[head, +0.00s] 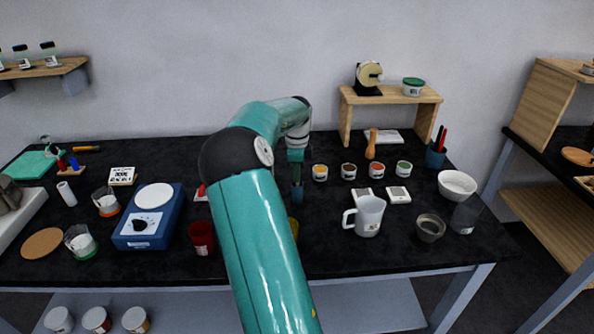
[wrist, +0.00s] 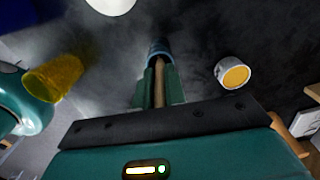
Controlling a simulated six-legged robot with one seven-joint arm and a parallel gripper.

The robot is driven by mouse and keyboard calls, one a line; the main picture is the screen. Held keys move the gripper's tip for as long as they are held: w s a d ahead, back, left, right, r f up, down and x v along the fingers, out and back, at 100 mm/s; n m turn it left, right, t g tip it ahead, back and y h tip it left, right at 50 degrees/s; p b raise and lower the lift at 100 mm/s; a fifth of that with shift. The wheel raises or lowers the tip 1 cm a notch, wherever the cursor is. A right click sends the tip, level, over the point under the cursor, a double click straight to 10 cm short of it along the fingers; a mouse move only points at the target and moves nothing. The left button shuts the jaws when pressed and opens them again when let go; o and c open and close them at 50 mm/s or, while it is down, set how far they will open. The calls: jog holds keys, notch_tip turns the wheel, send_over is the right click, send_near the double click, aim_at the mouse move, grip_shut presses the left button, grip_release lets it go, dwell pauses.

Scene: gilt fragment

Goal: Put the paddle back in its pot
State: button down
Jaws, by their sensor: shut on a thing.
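My gripper (wrist: 158,88) is shut on a thin brown wooden shaft (wrist: 159,78), which looks like the paddle. A blue-grey piece (wrist: 158,48) shows at the shaft's far end in the wrist view; I cannot tell whether it is part of the paddle or a pot around it. In the head view my gripper (head: 297,172) points down over the middle of the black table, with a dark blue piece (head: 297,192) below it. A blue pot (head: 436,155) with red and dark sticks stands at the back right. I cannot tell which pot is the paddle's.
An orange-filled jar (head: 320,172) stands right of my gripper, also in the wrist view (wrist: 233,73). A yellow cup (wrist: 53,76) is left in the wrist view. A white mug (head: 367,216), blue hotplate (head: 148,220) and red cup (head: 202,238) stand nearby. My arm hides some table.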

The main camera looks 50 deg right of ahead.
jog(key=c, duration=1.4)
grip_release()
jog(key=shift+o, duration=0.2)
